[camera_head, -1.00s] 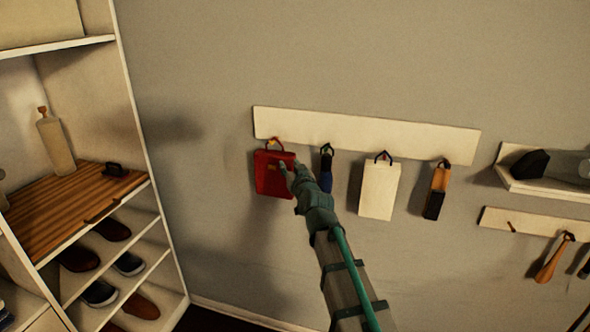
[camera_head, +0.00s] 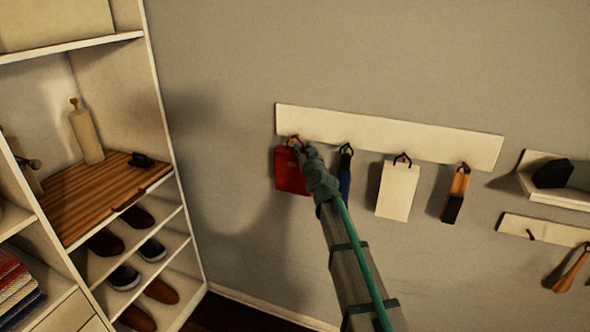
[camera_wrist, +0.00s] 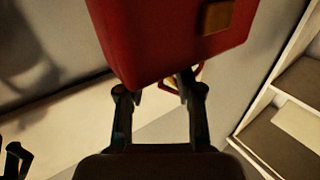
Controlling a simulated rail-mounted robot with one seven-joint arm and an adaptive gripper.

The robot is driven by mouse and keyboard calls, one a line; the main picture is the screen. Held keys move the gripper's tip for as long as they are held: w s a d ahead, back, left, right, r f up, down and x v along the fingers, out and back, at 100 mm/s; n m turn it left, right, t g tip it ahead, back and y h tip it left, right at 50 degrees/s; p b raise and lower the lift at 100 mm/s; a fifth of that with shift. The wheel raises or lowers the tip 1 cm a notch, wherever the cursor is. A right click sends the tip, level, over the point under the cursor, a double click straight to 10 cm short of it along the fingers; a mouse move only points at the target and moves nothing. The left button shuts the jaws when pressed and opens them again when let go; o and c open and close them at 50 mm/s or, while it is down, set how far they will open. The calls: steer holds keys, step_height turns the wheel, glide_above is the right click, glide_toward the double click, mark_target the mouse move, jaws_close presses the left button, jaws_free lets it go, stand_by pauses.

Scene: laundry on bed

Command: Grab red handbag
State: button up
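The red handbag (camera_head: 291,172) hangs by its handle from the leftmost hook of the white wall rack (camera_head: 390,138). In the wrist view its red body (camera_wrist: 165,35) fills the top middle, with a tan patch (camera_wrist: 215,17). My gripper (camera_head: 301,150) is at the bag's upper right, close to the handle (camera_head: 293,142). In the wrist view the two fingers of my gripper (camera_wrist: 160,92) stand apart, and part of the handle (camera_wrist: 170,86) shows near the right finger. Whether a finger touches the bag or handle is unclear.
A dark blue item (camera_head: 345,171), a white bag (camera_head: 398,191) and an orange-black item (camera_head: 456,194) hang to the right on the same rack. A shelf unit (camera_head: 165,150) with shoes stands at left. Wall space between shelf and bag is clear.

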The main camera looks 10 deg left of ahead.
steer(key=shift+w+a, duration=0.2)
steer(key=shift+w, duration=0.3)
jaws_close()
